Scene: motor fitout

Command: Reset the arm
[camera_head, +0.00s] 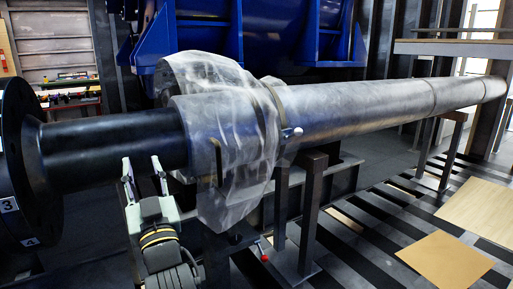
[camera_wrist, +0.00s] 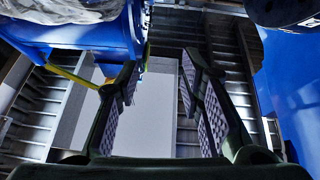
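My gripper (camera_head: 143,178) is at the lower left of the head view, in front of the dark narrow end of a long shaft (camera_head: 115,145). Its two fingers point up and are spread apart. In the wrist view the gripper (camera_wrist: 160,90) shows two textured finger pads with a clear gap and nothing between them. The head view does not show clearly whether a finger touches the shaft.
Translucent plastic wrap (camera_head: 225,130) hangs around the shaft right of my gripper. Dark stands (camera_head: 312,215) support the shaft. A black flange (camera_head: 30,165) is at the left. A blue machine (camera_head: 255,30) stands behind. Tan sheets (camera_head: 445,258) lie on the floor.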

